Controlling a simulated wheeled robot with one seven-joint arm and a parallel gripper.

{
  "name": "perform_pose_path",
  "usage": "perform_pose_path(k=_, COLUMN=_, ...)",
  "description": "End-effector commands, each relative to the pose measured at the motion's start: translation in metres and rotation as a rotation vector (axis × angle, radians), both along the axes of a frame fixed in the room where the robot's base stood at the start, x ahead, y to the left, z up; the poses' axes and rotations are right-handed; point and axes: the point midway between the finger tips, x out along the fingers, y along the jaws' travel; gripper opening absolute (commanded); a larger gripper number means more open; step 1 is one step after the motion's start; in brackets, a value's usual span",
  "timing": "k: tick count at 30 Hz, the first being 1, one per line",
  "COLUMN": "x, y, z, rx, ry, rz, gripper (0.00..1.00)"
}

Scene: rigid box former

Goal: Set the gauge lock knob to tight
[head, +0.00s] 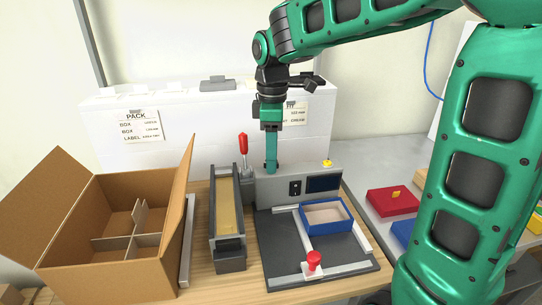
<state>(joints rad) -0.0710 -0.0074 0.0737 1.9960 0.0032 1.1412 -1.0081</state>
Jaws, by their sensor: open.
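A red knob (314,260) stands on the front bar of the grey box former bed (282,240). I take it to be the gauge lock knob, and its setting cannot be read at this size. My gripper (271,165) points down at the back of the machine, by the upper edge of the grey control panel (268,188). It is open, with nothing seen between its fingers. It is well behind the red knob and to its left. Whether the fingertips touch the panel cannot be told.
A blue tray-like box (347,217) lies on the bed. A red-handled lever (243,146) rises left of my gripper, behind a long narrow trough (227,205). An open cardboard carton (75,230) stands at left.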

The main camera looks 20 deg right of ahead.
Motion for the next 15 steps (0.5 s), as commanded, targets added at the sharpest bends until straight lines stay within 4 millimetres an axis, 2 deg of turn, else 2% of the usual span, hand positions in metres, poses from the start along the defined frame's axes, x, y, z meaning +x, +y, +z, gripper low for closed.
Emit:
perform_pose_path(k=11, x=0.0001, y=0.0, z=-0.0059, rx=0.0, ry=-0.001, rz=-0.001, gripper=0.48)
perform_pose_path(k=15, x=0.0001, y=0.0, z=-0.0057, rx=0.0, ry=-0.001, rz=-0.001, gripper=0.17)
